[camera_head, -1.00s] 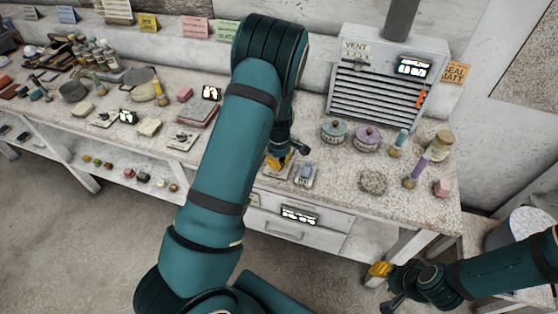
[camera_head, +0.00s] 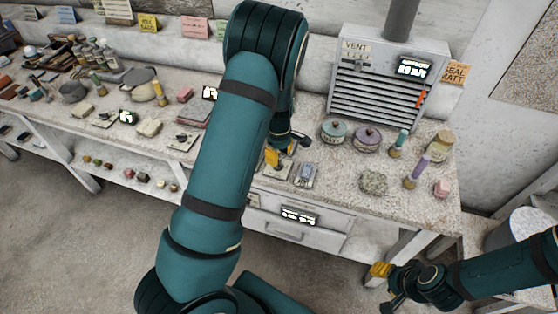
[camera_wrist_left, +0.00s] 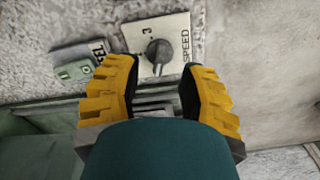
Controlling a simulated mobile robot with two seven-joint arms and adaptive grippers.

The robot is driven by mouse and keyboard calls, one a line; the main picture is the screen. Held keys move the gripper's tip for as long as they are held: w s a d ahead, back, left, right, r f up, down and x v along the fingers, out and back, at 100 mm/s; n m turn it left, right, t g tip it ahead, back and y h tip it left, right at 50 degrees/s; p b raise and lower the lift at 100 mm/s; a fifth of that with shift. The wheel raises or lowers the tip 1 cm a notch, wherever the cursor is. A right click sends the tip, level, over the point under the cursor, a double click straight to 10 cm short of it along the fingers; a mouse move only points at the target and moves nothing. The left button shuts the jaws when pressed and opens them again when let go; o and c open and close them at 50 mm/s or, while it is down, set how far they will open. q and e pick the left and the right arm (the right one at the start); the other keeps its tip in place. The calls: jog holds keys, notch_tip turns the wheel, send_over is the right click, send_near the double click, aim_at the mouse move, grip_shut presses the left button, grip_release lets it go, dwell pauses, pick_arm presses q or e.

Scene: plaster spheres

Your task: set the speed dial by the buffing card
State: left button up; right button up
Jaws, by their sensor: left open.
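The speed dial (camera_wrist_left: 158,52) is a grey knob on a pale plate (camera_wrist_left: 146,31) marked "SPEED" and "3" in the left wrist view. In the head view the plate (camera_head: 278,171) shows partly below my left gripper (camera_head: 284,158). In the left wrist view my left gripper (camera_wrist_left: 161,70) is open and empty. Its yellow fingers lie on either side of the knob's near end; contact is not clear. An orange card (camera_head: 455,73) reads "SEAL MATT"; I cannot tell which card is the buffing card. My right gripper (camera_head: 384,284) is low, beside the bench's right end; its jaw state is unclear.
A switch plate (camera_head: 305,175) sits right of the dial. A display drawer (camera_head: 299,216) is below. More cards (camera_head: 195,29) stand along the wall.

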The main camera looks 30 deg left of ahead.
pick_arm(q)
notch_tip(320, 180, up, 8)
jog(key=shift+r, duration=0.15)
dwell(0.6)
